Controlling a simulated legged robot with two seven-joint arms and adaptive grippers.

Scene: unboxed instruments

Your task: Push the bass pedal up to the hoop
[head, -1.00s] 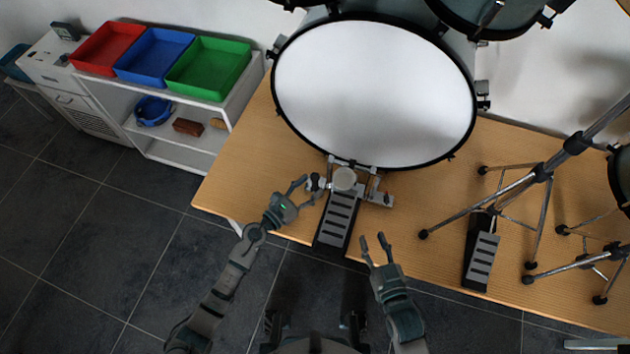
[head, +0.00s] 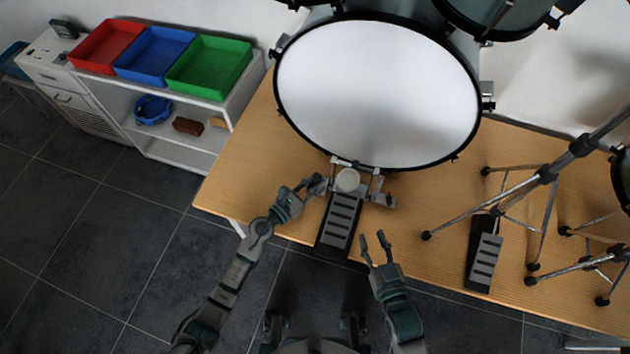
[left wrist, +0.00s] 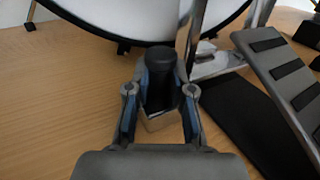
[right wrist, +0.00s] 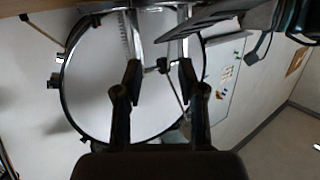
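The bass pedal (head: 340,222) lies on the wooden platform in front of the bass drum (head: 380,90), with its round pale beater (head: 347,180) close to the drum's black hoop (head: 385,167). Whether the pedal touches the hoop I cannot tell. My left gripper (head: 308,187) is at the pedal's left side. In the left wrist view its fingers (left wrist: 160,90) are closed around a black knob (left wrist: 160,62) on a metal block beside the pedal frame. My right gripper (head: 374,246) is open and empty, to the right of the footboard, near the platform's front edge.
A second pedal (head: 484,258) and tripod stand legs (head: 500,205) occupy the platform's right side. A white shelf (head: 185,148) with red, blue and green trays stands at the left. The platform (head: 240,165) is bare left of the pedal.

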